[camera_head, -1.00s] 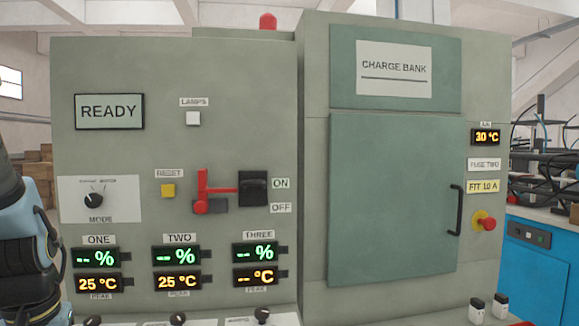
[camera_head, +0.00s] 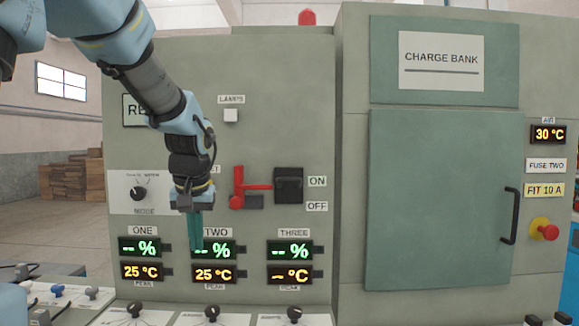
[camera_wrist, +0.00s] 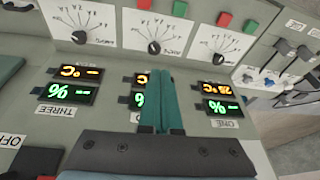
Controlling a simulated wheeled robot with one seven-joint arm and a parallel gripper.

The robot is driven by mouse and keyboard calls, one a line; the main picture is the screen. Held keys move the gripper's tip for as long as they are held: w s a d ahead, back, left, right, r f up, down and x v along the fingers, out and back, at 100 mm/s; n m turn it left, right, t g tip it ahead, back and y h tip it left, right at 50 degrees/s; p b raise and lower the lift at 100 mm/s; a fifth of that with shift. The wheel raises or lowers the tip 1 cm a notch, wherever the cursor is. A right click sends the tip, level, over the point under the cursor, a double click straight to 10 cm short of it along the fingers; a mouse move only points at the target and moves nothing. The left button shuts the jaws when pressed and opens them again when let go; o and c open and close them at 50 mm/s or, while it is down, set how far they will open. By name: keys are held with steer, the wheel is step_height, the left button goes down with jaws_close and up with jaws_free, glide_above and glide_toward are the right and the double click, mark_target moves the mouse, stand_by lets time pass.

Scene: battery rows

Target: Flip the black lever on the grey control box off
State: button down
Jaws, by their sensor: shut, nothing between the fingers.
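The grey control box (camera_head: 265,130) stands upright facing me. The black lever (camera_head: 289,185) sits on it in the head view, beside the ON label (camera_head: 317,181) and the OFF label (camera_head: 317,206) below that. Whether the lever is up or down is too small to tell.
The displays (camera_head: 212,262) lie close behind my fingers. Several dark knobs (camera_head: 212,313) line the ledge below. A teal cabinet door (camera_head: 440,190) with a black handle (camera_head: 511,215) stands to the right. My arm covers part of the READY sign and the RESET label.

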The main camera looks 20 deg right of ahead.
steer(key=s+d+r+t+h, duration=0.1)
steer(key=s+d+r, duration=0.1)
steer(key=d+r, duration=0.7)
steer(key=s+d+r+m+t+h, duration=0.1)
steer(key=s+d+r, duration=0.2)
steer(key=d+r, duration=0.7)
step_height(320, 180, up, 8)
steer(key=shift+s+r+t, duration=0.1)
steer(key=shift+s+t, duration=0.15)
steer(key=shift+t, duration=0.15)
steer(key=shift+d, duration=0.1)
steer(key=s+f+p+x, duration=0.1)
steer(key=s+p+x, duration=0.1)
steer(key=x, duration=1.1)
steer(key=shift+a+f, duration=0.2)
steer(key=shift+a, duration=0.15)
steer(key=shift+f, duration=0.15)
